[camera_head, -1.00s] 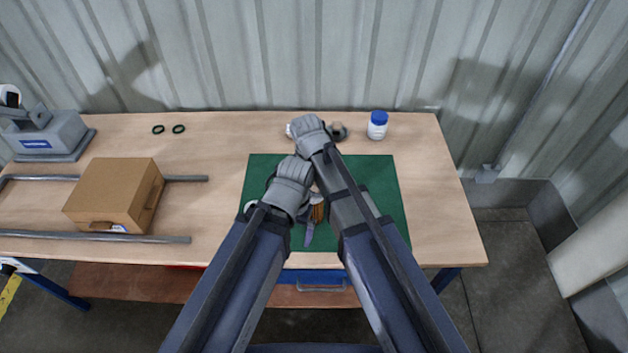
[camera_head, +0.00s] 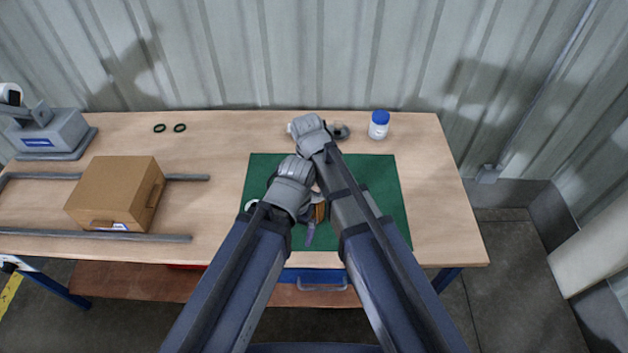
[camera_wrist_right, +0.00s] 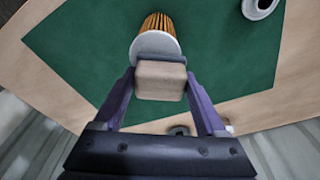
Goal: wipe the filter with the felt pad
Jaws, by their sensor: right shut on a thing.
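The filter (camera_wrist_right: 158,24), with orange pleats and a pale round end cap, shows beyond my right gripper in the right wrist view. Its pleats (camera_head: 319,212) show partly between my arms in the head view. My right gripper (camera_wrist_right: 160,84) is shut on the beige block-shaped felt pad (camera_wrist_right: 161,80). The pad overlaps the cap's near edge in that view; I cannot tell whether they touch. My left gripper (camera_head: 310,234) is low between the arms beside the filter, mostly hidden by its own wrist. Its jaw state and any hold on the filter are unclear.
A green mat (camera_head: 385,183) lies beneath the arms. A white ring-ended part (camera_wrist_right: 260,8) is near the mat edge. A blue-lidded jar (camera_head: 379,125), two black rings (camera_head: 170,128) and a cardboard box (camera_head: 112,190) stand clear. Small dark-and-pale parts (camera_head: 339,132) lie behind the mat.

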